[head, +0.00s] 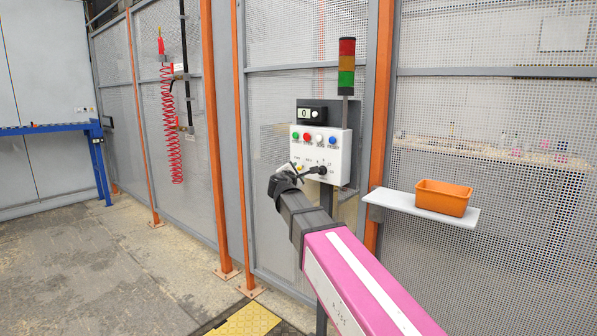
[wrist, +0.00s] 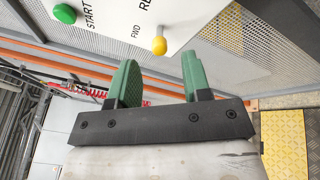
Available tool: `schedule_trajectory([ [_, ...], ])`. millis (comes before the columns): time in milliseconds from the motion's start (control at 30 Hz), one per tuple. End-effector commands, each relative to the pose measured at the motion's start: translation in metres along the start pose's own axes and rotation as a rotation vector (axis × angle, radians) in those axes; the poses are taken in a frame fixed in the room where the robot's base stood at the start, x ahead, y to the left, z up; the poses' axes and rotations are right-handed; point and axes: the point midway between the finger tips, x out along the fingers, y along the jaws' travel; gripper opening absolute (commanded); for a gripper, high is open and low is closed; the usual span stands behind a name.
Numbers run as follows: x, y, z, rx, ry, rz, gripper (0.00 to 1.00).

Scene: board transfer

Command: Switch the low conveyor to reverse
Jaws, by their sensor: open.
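A white control box (head: 340,152) stands on a post in front of the mesh fence. It carries a top row of coloured buttons. In the wrist view the panel (wrist: 112,28) shows a yellow-tipped switch (wrist: 159,46) between the labels "FWD" and a partly cut-off "RE". A green button (wrist: 64,14) sits by the label "START". My gripper (wrist: 161,58) is open, with its two green fingers pointing at the panel. The yellow switch appears between and just beyond the fingertips; contact is not visible. In the head view my gripper is at the box's lower left, its fingers hard to make out.
A display (head: 311,114) reading 0 sits above the box, beside a red, orange and green light tower (head: 346,67). An orange bin (head: 443,197) stands on a white shelf (head: 420,208) at right. A blue conveyor (head: 47,128) is at far left. The floor at left is clear.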

Motion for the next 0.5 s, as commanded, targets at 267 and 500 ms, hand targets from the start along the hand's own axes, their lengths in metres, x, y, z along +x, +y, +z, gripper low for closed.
schedule_trajectory([
  [267, -0.050, -0.001, 0.001, 0.000, 0.001, 0.001, 0.44],
  [500, -0.056, 0.000, 0.000, 0.000, 0.000, -0.001, 0.44],
])
